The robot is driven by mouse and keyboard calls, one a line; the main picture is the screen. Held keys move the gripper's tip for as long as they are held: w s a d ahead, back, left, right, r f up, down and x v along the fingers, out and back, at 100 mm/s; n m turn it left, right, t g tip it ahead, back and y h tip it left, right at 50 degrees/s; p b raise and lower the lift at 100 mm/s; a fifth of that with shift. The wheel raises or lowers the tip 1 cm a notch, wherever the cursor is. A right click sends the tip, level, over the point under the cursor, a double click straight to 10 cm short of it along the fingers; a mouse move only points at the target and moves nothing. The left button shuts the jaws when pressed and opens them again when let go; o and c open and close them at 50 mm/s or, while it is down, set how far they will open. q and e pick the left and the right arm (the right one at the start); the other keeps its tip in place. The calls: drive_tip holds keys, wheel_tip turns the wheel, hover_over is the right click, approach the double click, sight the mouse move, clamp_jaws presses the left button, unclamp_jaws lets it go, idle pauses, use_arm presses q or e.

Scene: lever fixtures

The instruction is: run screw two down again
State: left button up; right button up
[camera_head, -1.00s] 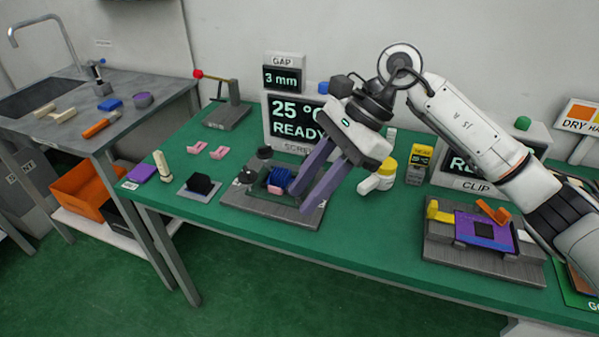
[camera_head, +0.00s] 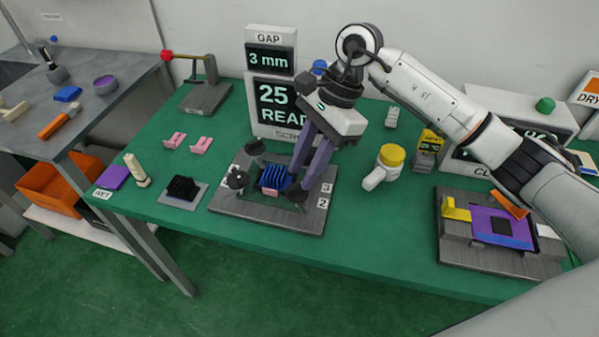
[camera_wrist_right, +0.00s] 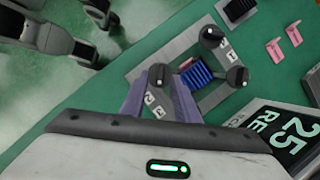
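The screw fixture is a grey plate (camera_head: 262,217) on the green bench, with a blue finned block (camera_head: 273,177) in its middle. Black knobs stand around the block, including a left one (camera_head: 236,179) and a back one (camera_head: 255,147). Tags "3" and "2" (camera_head: 322,203) lie at the plate's right edge. My right gripper (camera_head: 298,183) reaches down at the block's right side. In the right wrist view, its purple fingers stand apart on both sides of a black knob (camera_wrist_right: 158,76) beside two tags; contact cannot be told. My left gripper does not show.
Pink clips (camera_head: 202,145) and a black finned block (camera_head: 183,188) lie left.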

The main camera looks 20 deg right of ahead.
sight(297, 185)
drive_tip(key=shift+x, duration=1.1)
drive_tip(key=shift+a+f, duration=0.15)
drive_tip(key=shift+f, duration=0.2)
clamp_jaws()
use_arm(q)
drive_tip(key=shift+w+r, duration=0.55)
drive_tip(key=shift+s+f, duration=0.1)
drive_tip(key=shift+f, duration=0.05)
